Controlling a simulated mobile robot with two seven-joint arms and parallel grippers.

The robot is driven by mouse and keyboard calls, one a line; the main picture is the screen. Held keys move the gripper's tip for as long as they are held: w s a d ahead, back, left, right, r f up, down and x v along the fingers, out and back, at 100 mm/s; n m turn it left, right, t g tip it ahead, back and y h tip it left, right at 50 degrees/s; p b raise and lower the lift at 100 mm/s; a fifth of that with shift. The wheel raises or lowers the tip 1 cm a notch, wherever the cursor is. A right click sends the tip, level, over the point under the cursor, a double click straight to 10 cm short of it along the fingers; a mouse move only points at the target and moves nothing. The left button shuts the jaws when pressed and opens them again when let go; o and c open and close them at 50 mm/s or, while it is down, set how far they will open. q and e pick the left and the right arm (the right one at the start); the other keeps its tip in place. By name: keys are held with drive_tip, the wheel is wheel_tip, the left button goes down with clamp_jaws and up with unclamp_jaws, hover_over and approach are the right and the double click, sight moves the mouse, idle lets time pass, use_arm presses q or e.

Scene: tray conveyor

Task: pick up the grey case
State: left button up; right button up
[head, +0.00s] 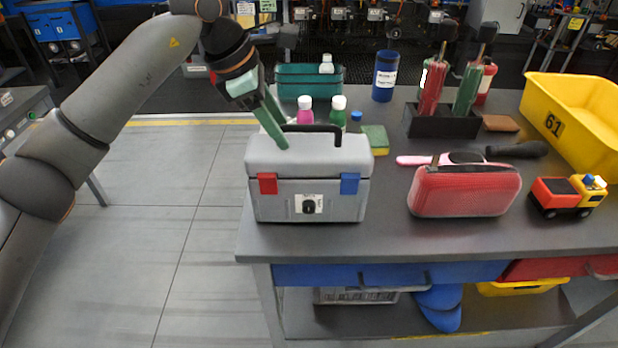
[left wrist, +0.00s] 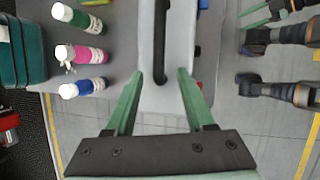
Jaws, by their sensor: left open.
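The grey case (head: 310,160) is a closed box with a red latch, a blue latch and a black handle on its lid. It stands upright at the table's left front. My left gripper (head: 278,136) is open and tilted down over the left end of the lid. In the left wrist view its green fingertips (left wrist: 159,75) are on either side of the near end of the black handle (left wrist: 160,45), with gaps and nothing held. Green fingers at that view's upper right edge look like my right gripper (left wrist: 272,10); its opening is unclear.
Pink-and-white and green bottles (head: 338,110) and a sponge (head: 376,138) stand close behind the case. A red pouch (head: 465,192) lies to its right with a gap between. A toy truck (head: 566,196) and yellow bin (head: 560,95) are farther right. Open floor is left.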

use_arm(q)
clamp_jaws()
idle(1.2)
